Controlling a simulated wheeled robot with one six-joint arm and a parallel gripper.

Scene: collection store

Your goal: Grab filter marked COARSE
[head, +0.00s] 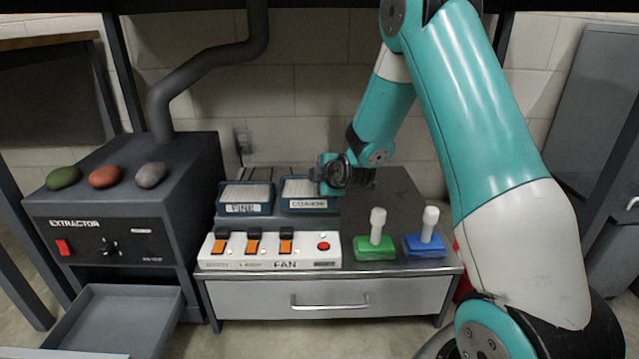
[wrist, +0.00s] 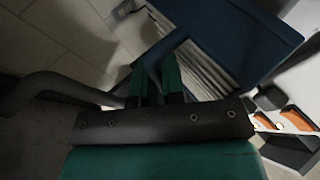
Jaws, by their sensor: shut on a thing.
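The filter marked COARSE (head: 303,204) has a blue frame and white pleats. It sits behind the fan switch panel, right beside a similar filter (head: 243,209) whose label appears to read FINE. My gripper (head: 328,178) is at the COARSE filter's right side, shut on its frame. In the wrist view the teal fingertips (wrist: 155,78) close on the blue frame (wrist: 235,35), with the pleats just beyond. I cannot tell whether the filter is lifted off its support.
The fan panel (head: 270,250) with orange switches stands in front on the grey cabinet (head: 290,299). Green (head: 375,247) and blue (head: 425,246) blocks with white handles stand at right. The extractor (head: 120,225) at left carries three stones and has an open drawer (head: 118,318) below.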

